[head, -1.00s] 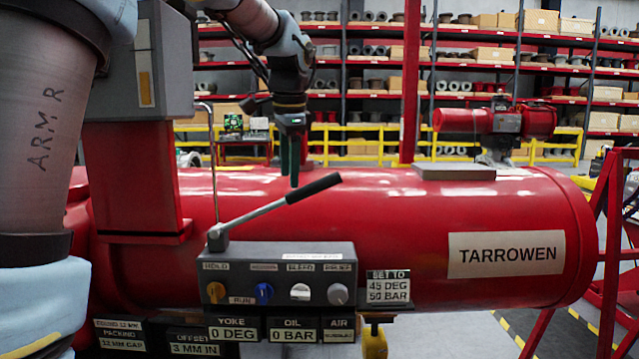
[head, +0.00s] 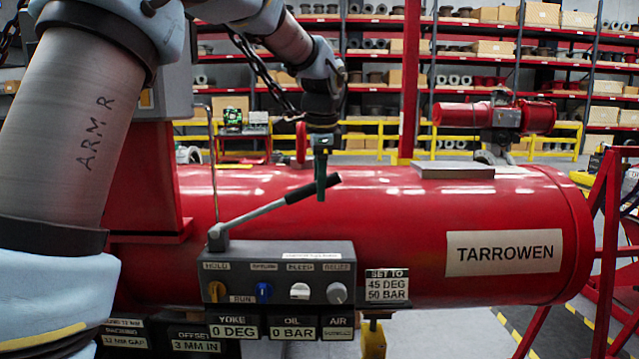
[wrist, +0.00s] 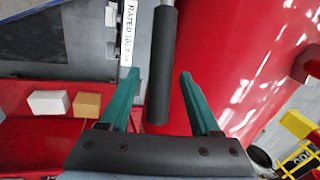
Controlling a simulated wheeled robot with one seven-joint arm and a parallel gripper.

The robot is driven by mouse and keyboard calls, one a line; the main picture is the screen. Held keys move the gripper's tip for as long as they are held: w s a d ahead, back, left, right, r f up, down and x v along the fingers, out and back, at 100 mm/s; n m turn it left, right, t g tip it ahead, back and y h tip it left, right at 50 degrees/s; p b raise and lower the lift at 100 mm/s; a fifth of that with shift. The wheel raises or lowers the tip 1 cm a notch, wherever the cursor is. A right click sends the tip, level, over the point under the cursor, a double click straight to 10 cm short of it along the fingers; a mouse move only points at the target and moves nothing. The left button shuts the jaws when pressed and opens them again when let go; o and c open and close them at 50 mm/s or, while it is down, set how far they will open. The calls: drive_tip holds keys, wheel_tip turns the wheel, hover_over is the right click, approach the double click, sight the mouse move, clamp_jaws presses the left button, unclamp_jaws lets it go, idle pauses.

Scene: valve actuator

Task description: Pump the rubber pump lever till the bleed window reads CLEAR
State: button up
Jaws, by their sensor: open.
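The pump lever, a silver rod with a black rubber grip (head: 313,189), slants up to the right from the left end of the grey control box (head: 300,259). My open gripper (head: 320,192) points down at the grip, and a green finger overlaps it in the head view. In the wrist view the black grip (wrist: 161,70) runs between the two spread green fingers (wrist: 158,80), with no visible contact; its depth relative to the tips is unclear. The AIR window (head: 337,334) on the box's lower front has lettering too small to read. The OIL window (head: 293,333) reads 0 BAR.
The box carries an orange, a blue, a white BLEED (head: 300,291) and a grey knob. The YOKE window (head: 234,332) reads 0 DEG. A sign (head: 387,287) says 45 DEG, 50 BAR. The red TARROWEN cylinder (head: 390,215) lies behind the lever.

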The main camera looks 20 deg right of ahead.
drive_tip(key=shift+w+f, duration=0.1)
drive_tip(key=shift+f, duration=0.3)
drive_tip(key=shift+c, duration=0.3)
clamp_jaws()
idle(0.9)
